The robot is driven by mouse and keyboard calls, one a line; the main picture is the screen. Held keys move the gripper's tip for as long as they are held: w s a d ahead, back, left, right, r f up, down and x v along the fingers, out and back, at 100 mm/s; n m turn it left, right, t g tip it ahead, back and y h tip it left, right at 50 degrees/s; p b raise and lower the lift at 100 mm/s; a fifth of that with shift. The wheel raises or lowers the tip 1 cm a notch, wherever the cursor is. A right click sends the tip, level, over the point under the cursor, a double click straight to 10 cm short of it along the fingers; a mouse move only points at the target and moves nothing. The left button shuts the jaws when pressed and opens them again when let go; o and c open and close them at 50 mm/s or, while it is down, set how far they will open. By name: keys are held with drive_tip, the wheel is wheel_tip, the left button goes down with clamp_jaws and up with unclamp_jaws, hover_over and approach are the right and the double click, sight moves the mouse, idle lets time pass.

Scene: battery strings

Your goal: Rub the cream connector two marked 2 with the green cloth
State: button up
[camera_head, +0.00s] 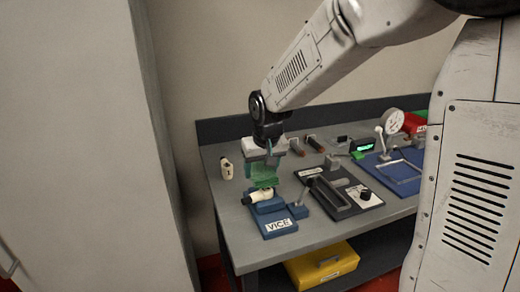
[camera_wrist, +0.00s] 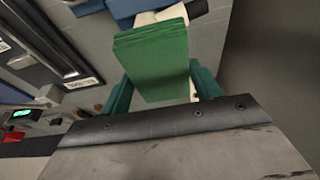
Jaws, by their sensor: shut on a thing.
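My gripper (camera_wrist: 163,90) is shut on the green cloth (camera_wrist: 152,50), a folded block that hangs down from the jaws. In the head view the cloth (camera_head: 263,175) is just above a cream connector (camera_head: 260,195) lying in the blue vice (camera_head: 272,222). In the wrist view the cloth's far end overlaps the cream connector (camera_wrist: 196,9); I cannot tell whether they touch. The cloth hides part of the connector, and no number is readable on it. Another cream connector (camera_head: 227,168) stands upright on the bench left of my gripper.
The grey bench (camera_head: 227,221) holds a black fixture (camera_head: 338,193) right of the vice and a blue tray (camera_head: 393,176) further right. Dark cylinders (camera_head: 297,147) lie at the back. A yellow box (camera_head: 320,265) is below. A tall pale panel stands at the left.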

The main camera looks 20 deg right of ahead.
drive_tip(key=shift+r, duration=2.8)
